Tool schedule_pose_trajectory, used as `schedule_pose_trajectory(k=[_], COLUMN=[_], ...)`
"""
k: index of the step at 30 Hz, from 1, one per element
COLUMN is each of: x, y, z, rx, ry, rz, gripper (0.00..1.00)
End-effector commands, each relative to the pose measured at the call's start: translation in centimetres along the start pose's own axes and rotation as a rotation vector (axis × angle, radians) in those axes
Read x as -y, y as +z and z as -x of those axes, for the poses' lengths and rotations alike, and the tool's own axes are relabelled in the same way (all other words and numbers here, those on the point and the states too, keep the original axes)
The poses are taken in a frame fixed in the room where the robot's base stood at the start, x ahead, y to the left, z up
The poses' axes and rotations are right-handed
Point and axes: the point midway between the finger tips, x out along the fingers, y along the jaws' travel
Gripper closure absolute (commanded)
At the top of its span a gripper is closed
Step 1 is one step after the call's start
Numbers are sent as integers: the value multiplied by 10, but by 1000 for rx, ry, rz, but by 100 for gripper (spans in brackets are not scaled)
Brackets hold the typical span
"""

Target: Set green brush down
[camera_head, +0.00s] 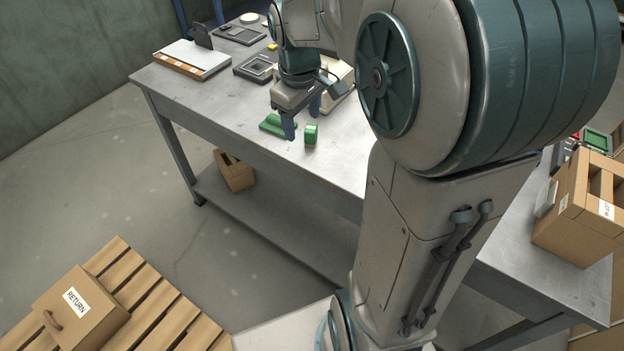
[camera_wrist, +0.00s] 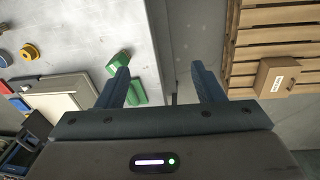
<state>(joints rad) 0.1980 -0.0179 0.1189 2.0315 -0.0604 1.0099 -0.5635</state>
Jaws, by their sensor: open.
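Two green things rest on the grey table (camera_head: 215,103): a low, flat green piece (camera_head: 271,124) and a small upright green block (camera_head: 311,135). I cannot tell for sure which is the brush, or whether they are parts of one thing. My gripper (camera_head: 302,121) is low over the table beside them, fingers pointing down and apart. In the wrist view the green block (camera_wrist: 119,59) and the flat piece (camera_wrist: 138,92) lie near the left finger, which partly hides them. The space between the fingers of my gripper (camera_wrist: 160,68) looks empty there.
A white tray with a wooden edge (camera_head: 193,60) and a dark square frame (camera_head: 255,69) stand farther back on the table. A cardboard box (camera_head: 234,170) sits on the lower shelf. A RETURN box (camera_head: 81,306) stands on a wooden pallet (camera_head: 165,312). A carton (camera_head: 575,205) is at right.

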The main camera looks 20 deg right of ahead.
Motion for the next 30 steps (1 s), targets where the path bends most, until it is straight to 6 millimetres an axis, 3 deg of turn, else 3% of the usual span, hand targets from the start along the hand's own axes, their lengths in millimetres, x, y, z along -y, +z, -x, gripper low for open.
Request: schedule_pose_trajectory(k=[1,6,12,18,30], x=[16,61,98,112,113], y=[14,57,98,114,115], z=[7,13,8,2,2], rx=[-18,-75,-133,-155,-155], ry=[10,16,-7,-23,-24], rz=[-52,-254,-443,-523,-527], gripper=[38,38,38,38,38])
